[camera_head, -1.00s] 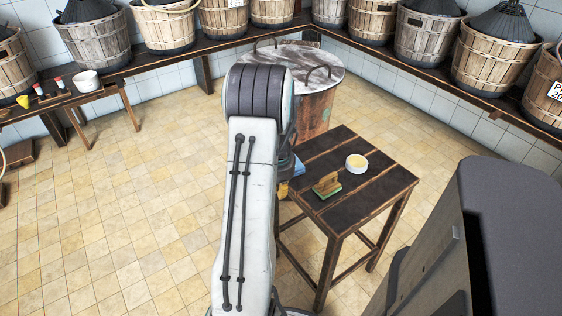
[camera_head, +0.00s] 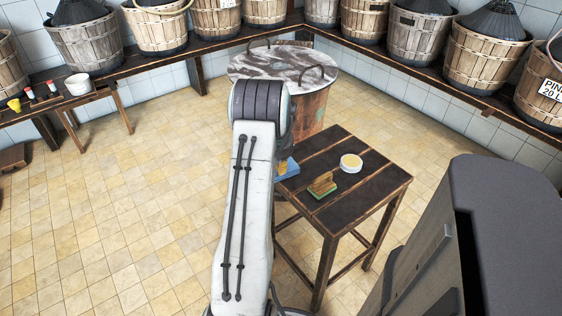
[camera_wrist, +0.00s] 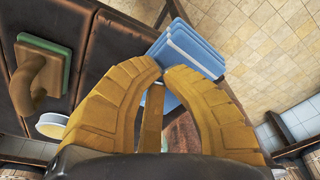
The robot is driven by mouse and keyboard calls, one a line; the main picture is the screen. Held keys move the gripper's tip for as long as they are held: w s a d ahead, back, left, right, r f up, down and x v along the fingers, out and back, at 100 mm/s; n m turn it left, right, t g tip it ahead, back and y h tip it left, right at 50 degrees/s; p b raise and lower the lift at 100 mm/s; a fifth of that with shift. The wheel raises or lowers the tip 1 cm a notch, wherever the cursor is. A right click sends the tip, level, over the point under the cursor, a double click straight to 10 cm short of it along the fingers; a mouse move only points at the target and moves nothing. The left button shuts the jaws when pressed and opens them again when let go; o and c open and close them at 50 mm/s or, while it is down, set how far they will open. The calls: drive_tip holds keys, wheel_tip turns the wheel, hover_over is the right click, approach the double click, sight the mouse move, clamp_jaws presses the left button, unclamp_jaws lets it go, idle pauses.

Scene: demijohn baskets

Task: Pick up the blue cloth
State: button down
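The blue cloth (camera_wrist: 188,48) is folded and pale-edged. In the wrist view it lies at the tips of my gripper (camera_wrist: 164,70), and some blue also shows in the narrow gap between the fingers. The two yellow fingers are drawn close together on its near edge. In the head view the cloth (camera_head: 289,169) shows at the left corner of the small dark wooden table (camera_head: 344,205), partly hidden by my arm. I cannot tell whether it is clear of the table top.
A wooden-handled brush with a green base (camera_head: 322,185) and a round white tub with yellow contents (camera_head: 350,163) stand on the table. A barrel with a marbled top (camera_head: 300,62) stands behind. Baskets line the wall benches. The tiled floor at left is clear.

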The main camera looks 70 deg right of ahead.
drive_tip(key=shift+w+d, duration=0.2)
drive_tip(key=shift+d, duration=0.85)
drive_tip(key=shift+w+d, duration=0.15)
drive_tip(key=shift+d, duration=0.9)
drive_tip(key=shift+f, duration=0.8)
drive_tip(key=shift+a, duration=0.1)
